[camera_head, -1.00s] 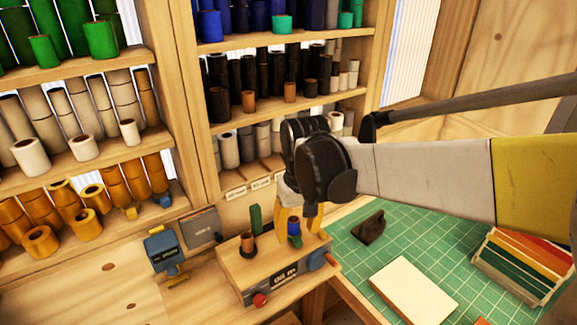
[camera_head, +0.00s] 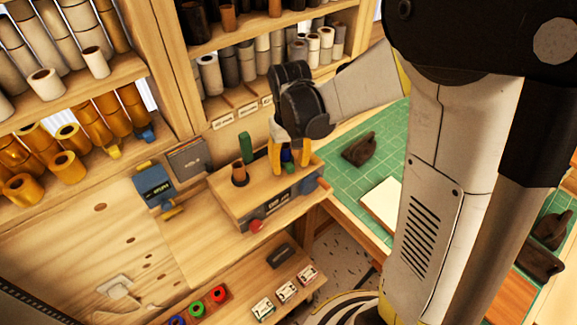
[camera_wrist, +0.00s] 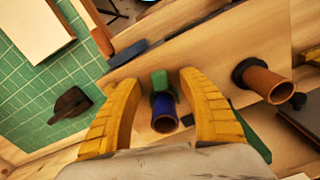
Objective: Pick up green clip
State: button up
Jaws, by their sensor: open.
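A small green clip (camera_wrist: 160,80) shows in the wrist view at the end of a short blue roll (camera_wrist: 164,112), touching it or just beyond it. The blue roll stands on a wooden box (camera_head: 219,199). My gripper (camera_wrist: 161,82) is open, with one yellow finger on each side of the blue roll and the clip. In the head view my gripper (camera_head: 290,158) is over the box's right part, and its fingers largely hide the clip and the roll. I cannot tell whether the fingers touch either one.
A brown roll (camera_head: 239,173) and a tall green piece (camera_head: 246,146) stand left of my gripper. A blue device (camera_head: 153,188) is further left. A green mat (camera_head: 345,182) with a dark brown object (camera_head: 361,149) lies to the right. Roll shelves rise behind.

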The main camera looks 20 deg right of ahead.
jog(key=shift+f, duration=0.3)
grip_shut()
jog(key=shift+r, duration=0.1)
